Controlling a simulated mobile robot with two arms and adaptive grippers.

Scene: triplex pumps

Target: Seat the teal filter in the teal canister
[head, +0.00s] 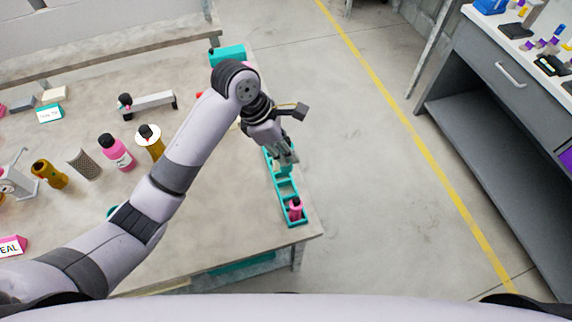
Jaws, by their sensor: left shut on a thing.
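My left gripper (285,158) points down into the far part of a teal rack (286,189) at the table's right edge. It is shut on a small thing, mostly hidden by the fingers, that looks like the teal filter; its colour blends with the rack. A pink filter-like piece (296,209) stands in the rack's near end. A bit of teal (111,211) shows behind my left forearm; it may be the teal canister, but most of it is hidden. My right gripper is not in view.
A pink bottle (117,152), an amber bottle (49,174), a grey mesh cylinder (84,163) and a white-topped amber piece (149,142) stand left of my arm. A teal box (227,54) is at the back. A grey workbench (490,110) stands right, across clear floor.

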